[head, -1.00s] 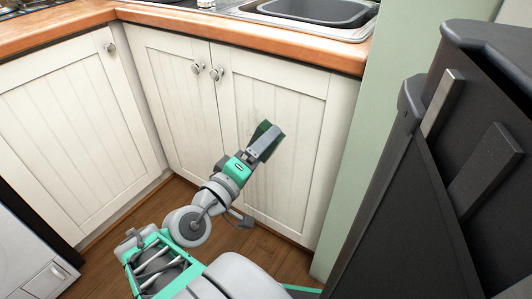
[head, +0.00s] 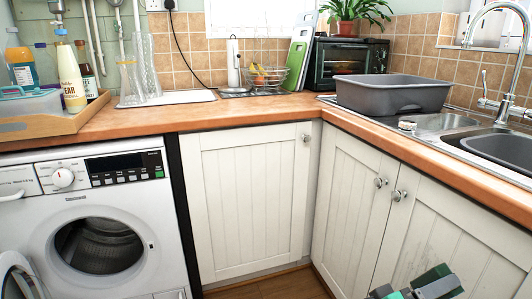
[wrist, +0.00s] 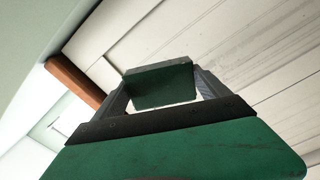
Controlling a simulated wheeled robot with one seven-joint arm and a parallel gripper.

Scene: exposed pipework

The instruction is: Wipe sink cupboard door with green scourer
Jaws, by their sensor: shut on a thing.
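The sink cupboard has two white panelled doors under the worktop, a left door (head: 351,205) and a right door (head: 450,240), each with a round knob near their shared edge. My gripper (head: 437,284) shows at the bottom right of the head view, in front of the right door. It is shut on the green scourer (head: 434,273), which is held between the two grey fingers in the wrist view (wrist: 162,86). Behind it there, the white door (wrist: 245,45) shows faint grey marks. I cannot tell whether the scourer touches the door.
A wooden worktop (head: 245,109) runs above the cupboards. A grey basin (head: 393,93) stands by the sink (head: 505,148). Another white cupboard door (head: 247,200) and a washing machine (head: 95,220) are on the left. Wooden floor (head: 270,287) shows below.

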